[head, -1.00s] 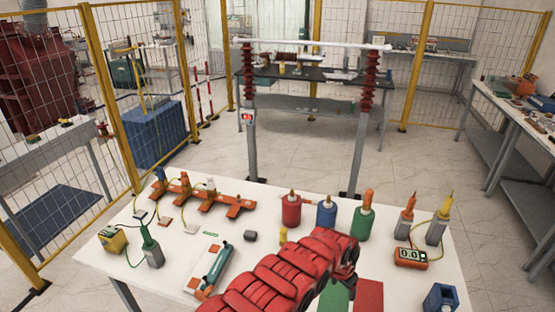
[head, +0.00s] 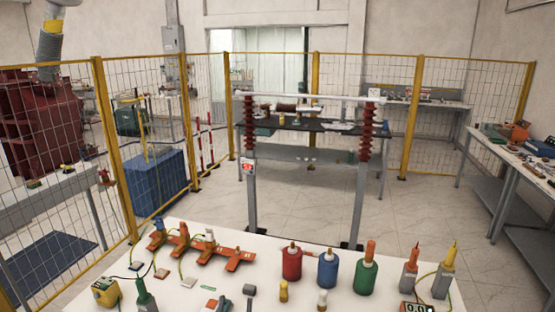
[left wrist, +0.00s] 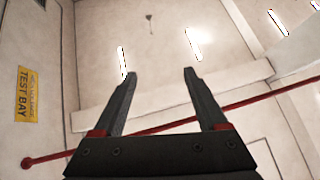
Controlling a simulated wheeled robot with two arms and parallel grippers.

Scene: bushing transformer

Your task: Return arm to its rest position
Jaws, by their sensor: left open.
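In the left wrist view my left gripper (left wrist: 158,75) is open, its two dark fingers apart with nothing between them. It faces a pale wall and ceiling with bright lights, away from the table. No arm or gripper of mine shows in the head view. The white worktable (head: 185,290) there is only partly visible, cut off by the bottom edge. My right gripper is in neither view.
On the table stand red (head: 291,264), blue (head: 328,271) and green (head: 365,277) cylinders and an orange rack (head: 200,250). A yellow-framed mesh fence (head: 115,150) stands beyond. A red bar (left wrist: 170,125) crosses behind the fingers in the wrist view.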

